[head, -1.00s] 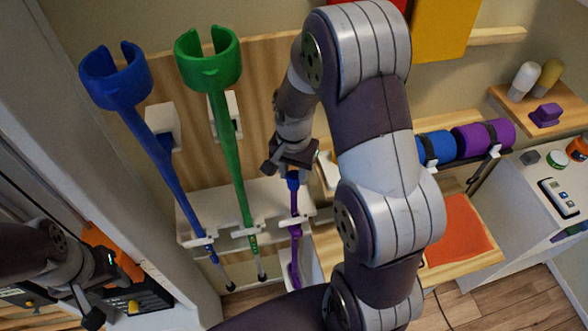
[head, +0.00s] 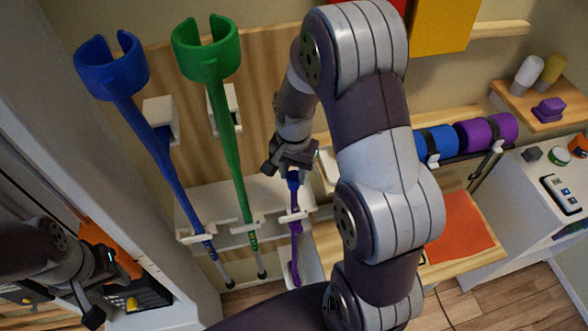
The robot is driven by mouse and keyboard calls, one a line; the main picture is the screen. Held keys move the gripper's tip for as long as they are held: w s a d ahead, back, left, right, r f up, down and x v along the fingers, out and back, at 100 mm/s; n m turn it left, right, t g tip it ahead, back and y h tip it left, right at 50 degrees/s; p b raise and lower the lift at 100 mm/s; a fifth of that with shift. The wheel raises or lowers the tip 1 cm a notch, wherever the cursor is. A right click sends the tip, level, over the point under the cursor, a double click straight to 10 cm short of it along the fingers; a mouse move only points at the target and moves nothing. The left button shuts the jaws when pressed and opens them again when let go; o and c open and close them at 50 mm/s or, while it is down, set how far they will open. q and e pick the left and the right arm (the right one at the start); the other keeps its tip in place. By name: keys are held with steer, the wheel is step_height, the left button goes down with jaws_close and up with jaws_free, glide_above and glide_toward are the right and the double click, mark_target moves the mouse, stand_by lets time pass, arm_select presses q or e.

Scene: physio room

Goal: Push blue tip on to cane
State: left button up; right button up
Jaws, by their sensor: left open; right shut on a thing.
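A purple cane (head: 295,236) stands in a clip of the white rack, its lower end in a pale container. The small blue tip (head: 293,181) is at the cane's upper end, in line with it. They look in contact, but I cannot tell how far the tip is over the end. My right gripper (head: 292,168) is shut on the blue tip from above and hides its top. My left gripper (head: 112,292) is open and empty at the lower left, away from the cane.
A blue crutch (head: 160,160) and a green crutch (head: 225,135) stand in the rack (head: 262,198) left of the cane. Blue (head: 437,141) and purple (head: 474,135) rolls sit at the right. A white cabinet and a small wooden shelf (head: 545,113) are further right.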

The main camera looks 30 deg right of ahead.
mark_target(294, 175)
steer(key=o, duration=1.7)
step_height(294, 175, up, 3)
steer(key=p, duration=0.3)
steer(key=shift+r, duration=0.1)
steer(key=shift+r+p, duration=0.55)
steer(key=shift+r, duration=1.85)
